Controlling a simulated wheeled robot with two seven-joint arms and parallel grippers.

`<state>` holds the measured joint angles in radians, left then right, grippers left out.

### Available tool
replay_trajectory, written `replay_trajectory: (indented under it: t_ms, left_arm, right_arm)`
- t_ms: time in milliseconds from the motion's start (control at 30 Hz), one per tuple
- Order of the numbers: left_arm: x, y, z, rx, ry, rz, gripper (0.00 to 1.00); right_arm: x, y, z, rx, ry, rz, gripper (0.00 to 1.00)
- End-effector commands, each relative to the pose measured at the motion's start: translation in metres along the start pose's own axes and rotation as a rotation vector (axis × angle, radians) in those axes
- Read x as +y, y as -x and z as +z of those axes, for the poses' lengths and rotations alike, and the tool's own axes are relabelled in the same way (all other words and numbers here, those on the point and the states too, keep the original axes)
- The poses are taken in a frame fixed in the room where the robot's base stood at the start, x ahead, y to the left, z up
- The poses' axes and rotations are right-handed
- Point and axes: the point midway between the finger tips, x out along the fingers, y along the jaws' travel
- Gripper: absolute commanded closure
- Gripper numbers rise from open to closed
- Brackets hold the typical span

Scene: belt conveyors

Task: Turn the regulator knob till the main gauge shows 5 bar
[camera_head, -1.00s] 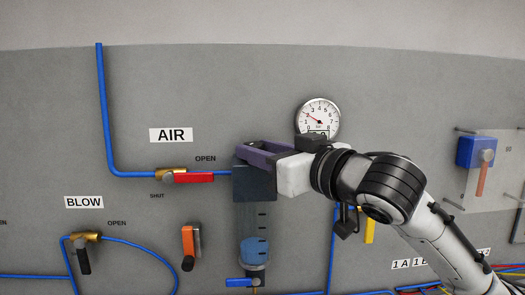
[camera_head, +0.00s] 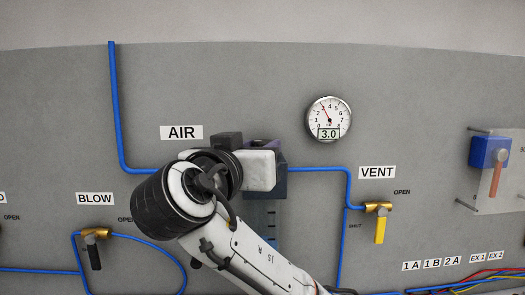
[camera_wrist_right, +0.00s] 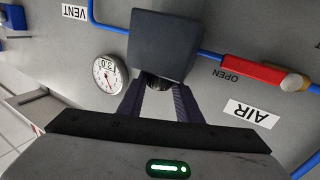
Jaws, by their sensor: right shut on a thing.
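The main gauge (camera_head: 329,119) is a round white dial at upper centre right. Its digital window reads 3.0 and its red needle points up and left, near 3. It also shows upside down in the right wrist view (camera_wrist_right: 110,74). My right gripper (camera_wrist_right: 158,93) has its two purple fingers shut around the black regulator knob (camera_wrist_right: 158,80), one on each side, under the dark regulator block (camera_wrist_right: 163,44). In the head view the gripper (camera_head: 264,146) is at the top of the regulator, and the wrist and fingers hide the knob. My left gripper is not in view.
The yellow VENT valve handle (camera_head: 379,230) hangs right of the regulator. The black BLOW handle (camera_head: 94,257) is at lower left. The red AIR valve handle (camera_wrist_right: 251,73) shows in the wrist view. Blue pipes run along the grey panel. Wall around the gauge is clear.

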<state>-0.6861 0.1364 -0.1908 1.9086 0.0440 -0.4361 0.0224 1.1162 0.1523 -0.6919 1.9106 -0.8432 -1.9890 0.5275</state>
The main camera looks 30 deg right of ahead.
Motion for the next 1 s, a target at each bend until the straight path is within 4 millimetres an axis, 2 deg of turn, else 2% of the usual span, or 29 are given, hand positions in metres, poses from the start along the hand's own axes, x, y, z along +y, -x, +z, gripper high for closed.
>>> replay_trajectory:
  t_ms: [500, 1000]
  left_arm:
    - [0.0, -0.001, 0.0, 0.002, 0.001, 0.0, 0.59]
    - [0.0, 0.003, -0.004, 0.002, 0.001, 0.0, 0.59]
  right_arm:
    - [-0.012, -0.002, 0.002, -0.041, 0.01, 0.47, 0.91]
    - [-0.015, -0.006, 0.002, -0.054, 0.005, 0.693, 0.91]
